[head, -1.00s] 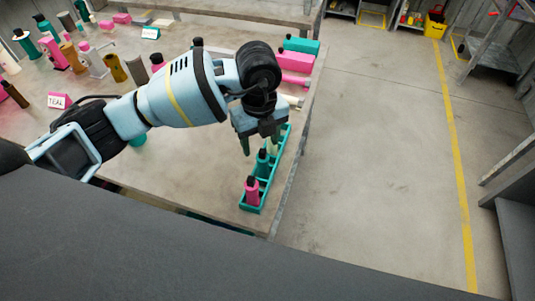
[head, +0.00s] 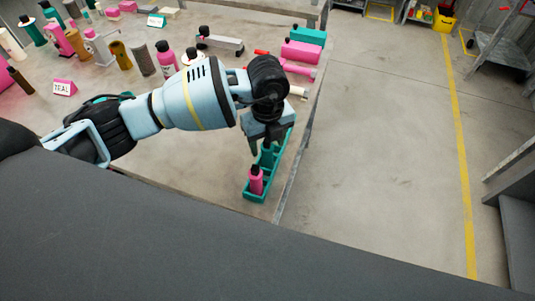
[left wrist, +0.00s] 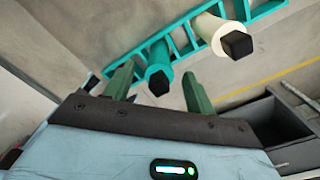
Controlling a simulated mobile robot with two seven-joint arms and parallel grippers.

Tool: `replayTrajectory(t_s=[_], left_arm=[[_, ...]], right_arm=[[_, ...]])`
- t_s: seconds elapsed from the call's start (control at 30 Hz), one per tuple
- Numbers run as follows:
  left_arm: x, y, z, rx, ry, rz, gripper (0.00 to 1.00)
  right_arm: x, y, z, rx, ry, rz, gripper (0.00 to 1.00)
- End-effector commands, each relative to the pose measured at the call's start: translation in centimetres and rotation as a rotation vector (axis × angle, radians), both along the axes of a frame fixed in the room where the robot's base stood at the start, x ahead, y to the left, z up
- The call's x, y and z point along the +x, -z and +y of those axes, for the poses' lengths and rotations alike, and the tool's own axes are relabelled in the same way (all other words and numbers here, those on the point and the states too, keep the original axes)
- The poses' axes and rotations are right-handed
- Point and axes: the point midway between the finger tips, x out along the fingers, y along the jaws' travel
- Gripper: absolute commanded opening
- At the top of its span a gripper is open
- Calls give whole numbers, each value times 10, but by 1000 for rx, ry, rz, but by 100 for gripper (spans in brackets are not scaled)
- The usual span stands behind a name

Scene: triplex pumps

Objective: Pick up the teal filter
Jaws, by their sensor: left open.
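The teal filter (head: 267,158) stands upright in a teal slotted tray (head: 250,196), partly hidden by my gripper in the head view. In the left wrist view the teal filter (left wrist: 158,62), with its black cap, lies between the fingertips. My left gripper (head: 268,144) is open above the tray, one finger on each side of the filter; it also shows in the left wrist view (left wrist: 157,82). I cannot tell whether a finger touches it. My right gripper is not in view.
A pink filter (head: 256,182) stands in the tray's near slot. A cream filter (left wrist: 222,35) stands on the teal filter's other side. The table's edge runs close right of the tray.

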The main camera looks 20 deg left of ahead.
Motion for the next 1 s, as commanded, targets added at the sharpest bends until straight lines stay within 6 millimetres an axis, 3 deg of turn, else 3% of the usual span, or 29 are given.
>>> replayTrajectory(t_s=[0.13, 0.37, 0.73, 1.0], left_arm=[[-1, 19, 0, 0, 0, 4, 55], [-1, 20, 0, 0, 0, 0, 55], [-1, 20, 0, -1, 0, 1, 8], [-1, 19, 0, 0, 0, 0, 7]], right_arm=[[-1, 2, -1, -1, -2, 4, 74], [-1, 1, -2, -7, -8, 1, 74], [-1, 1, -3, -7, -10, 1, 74], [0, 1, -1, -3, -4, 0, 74]])
